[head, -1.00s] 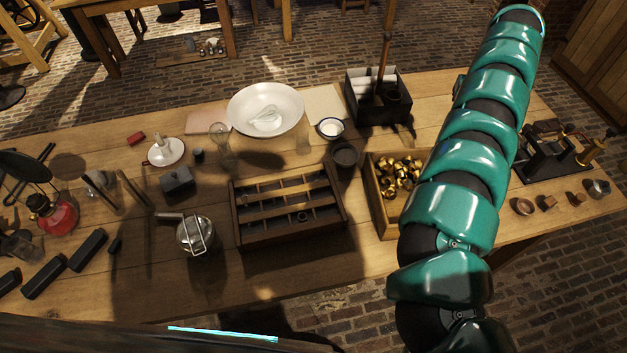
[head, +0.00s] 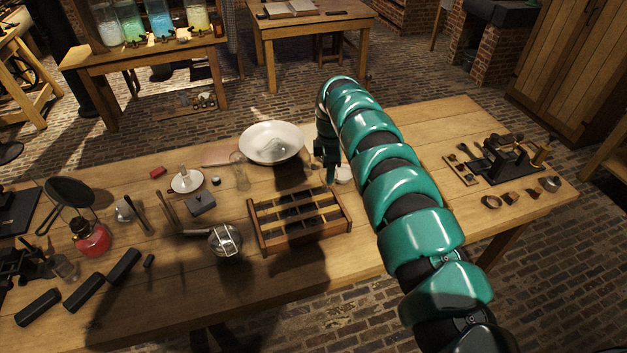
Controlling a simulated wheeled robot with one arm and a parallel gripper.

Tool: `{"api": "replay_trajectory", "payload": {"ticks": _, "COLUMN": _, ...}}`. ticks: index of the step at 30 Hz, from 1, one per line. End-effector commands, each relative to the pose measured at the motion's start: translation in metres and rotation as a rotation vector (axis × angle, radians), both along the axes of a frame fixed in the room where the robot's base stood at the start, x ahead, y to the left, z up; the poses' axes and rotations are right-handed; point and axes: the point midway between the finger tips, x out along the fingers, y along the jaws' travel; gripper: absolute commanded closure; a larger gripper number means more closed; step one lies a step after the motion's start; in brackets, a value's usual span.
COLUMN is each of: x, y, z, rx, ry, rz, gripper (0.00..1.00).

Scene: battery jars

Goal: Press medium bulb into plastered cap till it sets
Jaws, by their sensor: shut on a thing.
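My gripper (head: 329,178) points down over the back middle of the table, right of the white bowl and beside a small white cup (head: 343,174). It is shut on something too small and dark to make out. A clear glass bulb shape (head: 240,172) stands left of the bowl. Another pale glassy shape (head: 272,146) lies in the white bowl (head: 290,132). I cannot tell which bulb is the medium one. No plastered cap can be picked out. My arm hides the table's middle right, where the brass caps' box stood.
A wooden compartment rack (head: 345,222) is in front of my gripper. A lidded metal pot (head: 225,242), a red-based lamp (head: 92,238) and black blocks (head: 85,292) stand left. A black apparatus (head: 510,160) is right. The table's back right is mostly bare.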

Motion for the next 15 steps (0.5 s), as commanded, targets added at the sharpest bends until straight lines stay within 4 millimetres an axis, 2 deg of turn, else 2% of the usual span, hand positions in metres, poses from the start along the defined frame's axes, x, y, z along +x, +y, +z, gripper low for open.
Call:
{"api": "replay_trajectory", "payload": {"ticks": 3, "x": -0.014, "y": 0.016, "z": -0.009, "rx": -0.006, "ry": 0.018, "rz": 0.264, "gripper": 0.8}}
{"api": "replay_trajectory", "payload": {"ticks": 6, "x": -0.024, "y": 0.028, "z": -0.017, "rx": -0.006, "ry": 0.02, "rz": 0.449, "gripper": 0.8}}
{"api": "replay_trajectory", "payload": {"ticks": 10, "x": -0.036, "y": 0.037, "z": -0.027, "rx": -0.004, "ry": 0.03, "rz": 0.61, "gripper": 0.8}}
{"api": "replay_trajectory", "payload": {"ticks": 15, "x": -0.042, "y": 0.042, "z": -0.033, "rx": -0.003, "ry": 0.034, "rz": 0.696, "gripper": 0.8}}
